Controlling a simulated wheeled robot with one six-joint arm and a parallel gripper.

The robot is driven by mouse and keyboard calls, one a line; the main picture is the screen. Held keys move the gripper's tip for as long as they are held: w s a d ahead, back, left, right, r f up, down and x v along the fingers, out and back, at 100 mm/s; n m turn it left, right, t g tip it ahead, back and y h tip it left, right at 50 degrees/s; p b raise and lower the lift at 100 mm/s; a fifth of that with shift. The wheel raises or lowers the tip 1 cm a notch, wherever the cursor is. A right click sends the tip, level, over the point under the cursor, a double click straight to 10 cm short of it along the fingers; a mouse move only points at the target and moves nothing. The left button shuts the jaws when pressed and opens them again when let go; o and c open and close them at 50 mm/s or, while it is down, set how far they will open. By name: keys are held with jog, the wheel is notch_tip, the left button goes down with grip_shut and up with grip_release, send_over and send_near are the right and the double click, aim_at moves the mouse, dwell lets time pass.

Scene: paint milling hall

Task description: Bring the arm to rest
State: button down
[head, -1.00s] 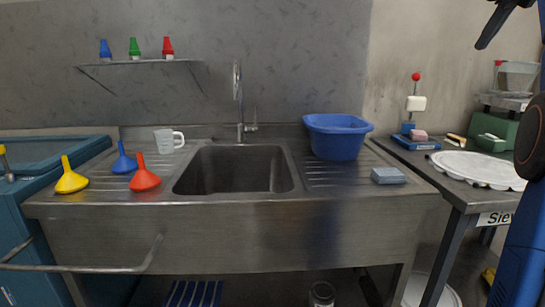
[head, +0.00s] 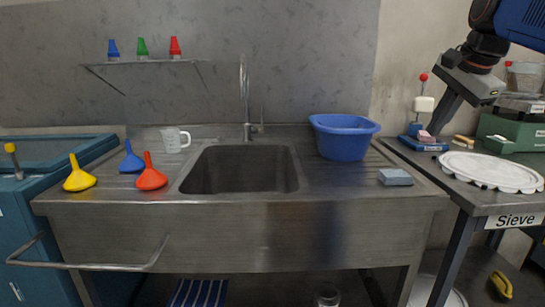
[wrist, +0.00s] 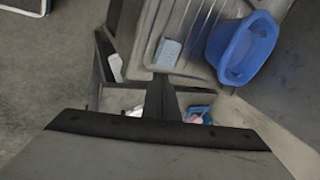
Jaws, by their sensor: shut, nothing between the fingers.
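My gripper (head: 437,124) is at the upper right of the head view, on my blue and black arm. It points down and to the left above the back of the side table. Its fingers are together and hold nothing. In the wrist view the shut fingers (wrist: 161,100) show at the middle, with the blue basin (wrist: 240,48) and the grey-blue sponge (wrist: 168,53) beyond them. Nothing touches the gripper as far as I can see.
The steel sink (head: 240,168) stands in the middle, with the blue basin (head: 342,138) and the sponge (head: 394,177) on its right. The side table holds a white round lid (head: 490,171) and a green scale (head: 512,132).

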jog(key=s+a+f+n, duration=0.3)
jog(key=s+f+n, duration=0.2)
jog(key=f, duration=0.6)
jog(key=s+a+f+n, duration=0.3)
jog(key=s+f+n, duration=0.2)
jog(key=s+f, duration=0.4)
jog(key=s+a+f+n, duration=0.3)
jog(key=s+f+n, duration=0.2)
jog(key=f, duration=0.9)
jog(key=s, duration=0.3)
jog(key=shift+g, duration=0.4)
